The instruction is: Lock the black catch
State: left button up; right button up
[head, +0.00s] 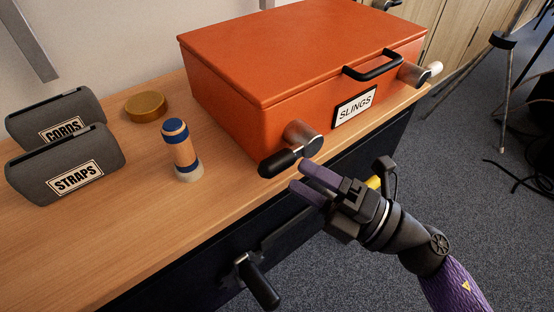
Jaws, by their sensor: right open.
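The orange box (300,45) labelled SLINGS (354,106) stands on the wooden bench with its lid down. The black catch (280,162) is at the left of its front: a metal barrel with a black lever sticking out to the lower left. A second catch (428,73) with a pale grip sits at the right of the front. My right gripper (298,176) is open and empty, its purple fingers just right of and below the black lever; whether they touch it I cannot tell. My left gripper is not in view.
A striped wooden cylinder (181,150), a brass disc (146,106) and two grey pouches, CORDS (58,112) and STRAPS (68,158), stand on the bench (125,225) to the left. Another black lever (260,284) sticks out from the dark front below. Tripod legs (508,75) stand at right.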

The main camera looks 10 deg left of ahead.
aim_at(276, 163)
jog(key=x, duration=0.5)
jog(key=shift+a, duration=0.1)
grip_shut()
dwell(1.2)
